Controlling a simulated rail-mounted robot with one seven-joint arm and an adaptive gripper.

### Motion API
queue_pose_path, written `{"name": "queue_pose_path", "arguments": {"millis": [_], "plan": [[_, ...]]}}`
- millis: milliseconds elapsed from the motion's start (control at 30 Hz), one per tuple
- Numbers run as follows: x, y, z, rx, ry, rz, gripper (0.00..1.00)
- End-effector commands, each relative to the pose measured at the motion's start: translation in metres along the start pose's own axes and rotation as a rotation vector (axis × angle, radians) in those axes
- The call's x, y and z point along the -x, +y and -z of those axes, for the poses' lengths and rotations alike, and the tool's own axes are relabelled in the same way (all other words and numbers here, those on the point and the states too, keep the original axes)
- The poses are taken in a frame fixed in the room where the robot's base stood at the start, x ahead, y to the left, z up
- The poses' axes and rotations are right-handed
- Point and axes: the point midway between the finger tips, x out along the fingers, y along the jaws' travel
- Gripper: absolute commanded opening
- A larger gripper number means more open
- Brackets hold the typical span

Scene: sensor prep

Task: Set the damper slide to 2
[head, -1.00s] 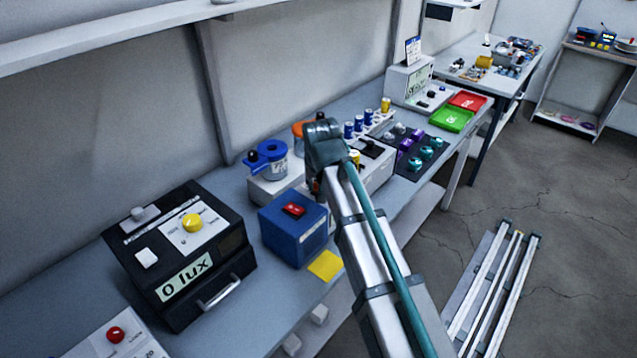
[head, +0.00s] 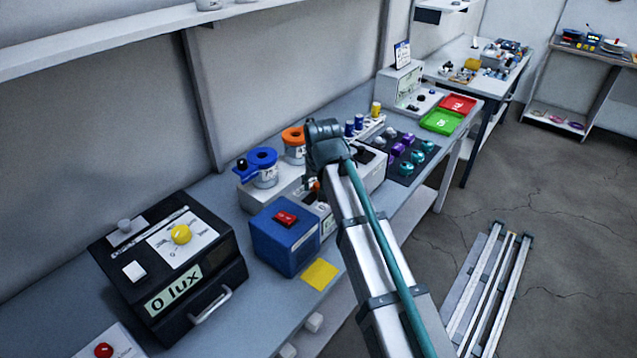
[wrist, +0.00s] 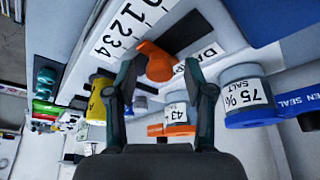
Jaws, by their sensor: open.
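The orange damper slide handle (wrist: 158,62) shows in the wrist view between the fingertips of my gripper (wrist: 163,70). My gripper is open, with one finger on each side of the handle; I cannot tell whether either touches it. The printed scale (wrist: 127,26) with 1, 2, 3 and 4 runs beside a dark slot on the white panel. A partly covered label starting with "DA" (wrist: 208,52) is on the slot's other side. I cannot read which number the handle lines up with. In the head view my arm hides most of the gripper and the panel.
A blue box with a red switch (head: 287,243) stands close to the arm. Blue-lidded (head: 263,168) and orange-lidded (head: 293,150) jars stand behind. A black lux box (head: 170,265) is at left. Red (head: 457,105) and green (head: 441,122) trays lie farther along the bench.

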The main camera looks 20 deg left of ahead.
Motion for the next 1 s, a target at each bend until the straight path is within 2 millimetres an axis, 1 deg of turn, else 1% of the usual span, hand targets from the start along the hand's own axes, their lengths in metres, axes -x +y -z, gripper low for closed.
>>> {"name": "queue_pose_path", "arguments": {"millis": [133,233,367,500,700,800,1000], "plan": [[0.004,0.0,0.0,0.0,0.0,0.0,0.53],[0.013,0.0,0.0,0.0,0.002,0.0,0.53],[0.034,0.0,0.0,0.0,0.002,0.0,0.53],[0.061,0.0,0.001,0.0,0.004,0.001,0.53],[0.096,0.0,0.0,0.0,0.002,0.0,0.53],[0.108,0.0,0.0,0.0,0.002,0.0,0.53],[0.12,0.0,0.0,0.0,0.001,0.0,0.53]]}}
